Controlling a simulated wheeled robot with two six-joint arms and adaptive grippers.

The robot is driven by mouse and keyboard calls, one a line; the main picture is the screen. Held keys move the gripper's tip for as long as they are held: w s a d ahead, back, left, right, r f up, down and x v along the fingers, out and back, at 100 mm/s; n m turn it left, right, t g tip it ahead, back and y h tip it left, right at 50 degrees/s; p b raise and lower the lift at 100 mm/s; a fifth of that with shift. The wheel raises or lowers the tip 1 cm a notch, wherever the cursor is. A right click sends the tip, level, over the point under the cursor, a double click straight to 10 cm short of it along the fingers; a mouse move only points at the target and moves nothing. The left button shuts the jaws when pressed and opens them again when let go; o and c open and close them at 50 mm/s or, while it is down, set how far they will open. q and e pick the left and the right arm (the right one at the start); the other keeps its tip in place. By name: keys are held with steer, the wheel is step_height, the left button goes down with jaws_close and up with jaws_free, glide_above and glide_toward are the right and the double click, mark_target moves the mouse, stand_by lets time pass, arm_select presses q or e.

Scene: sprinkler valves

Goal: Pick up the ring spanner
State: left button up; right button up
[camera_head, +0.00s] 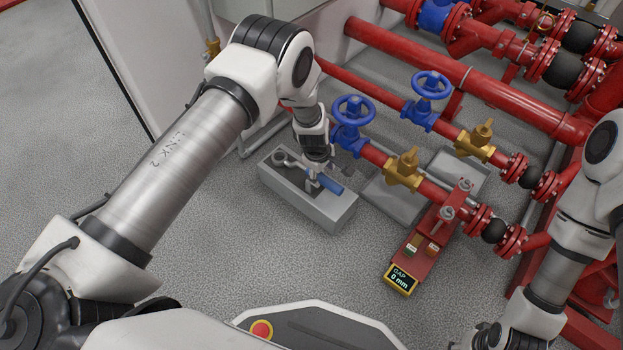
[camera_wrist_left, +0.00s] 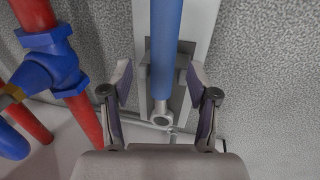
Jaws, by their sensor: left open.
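The ring spanner (camera_head: 331,184) has a blue handle and a grey metal ring end. It lies along a grey tray (camera_head: 338,214) on the floor, with the ring end toward the tray's far left. My left gripper (camera_head: 314,184) points down over the spanner and hides part of its shaft. In the left wrist view, the open fingers of my left gripper (camera_wrist_left: 160,82) stand on either side of the spanner (camera_wrist_left: 165,60), with gaps visible on both sides. My right arm is at the right edge of the head view; its gripper is only partly visible at the bottom.
Red pipes with blue handwheels (camera_head: 352,111) and brass valves (camera_head: 403,170) stand right of the tray. A red fixture with a display reading "GAP 0 mm" (camera_head: 400,280) is nearer. Grey speckled floor is free left of and before the tray.

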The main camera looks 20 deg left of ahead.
mark_target(321, 177)
arm_select(q)
steer(key=f+b, duration=0.2)
steer(key=f, duration=0.1)
steer(key=f+b, duration=0.1)
steer(key=shift+w+a+f, duration=0.2)
steer(key=shift+w+f, duration=0.15)
steer(key=shift+f, duration=0.05)
steer(key=shift+r, duration=0.2)
jaws_close()
steer(key=shift+r+p, duration=0.15)
steer(key=shift+p, duration=0.15)
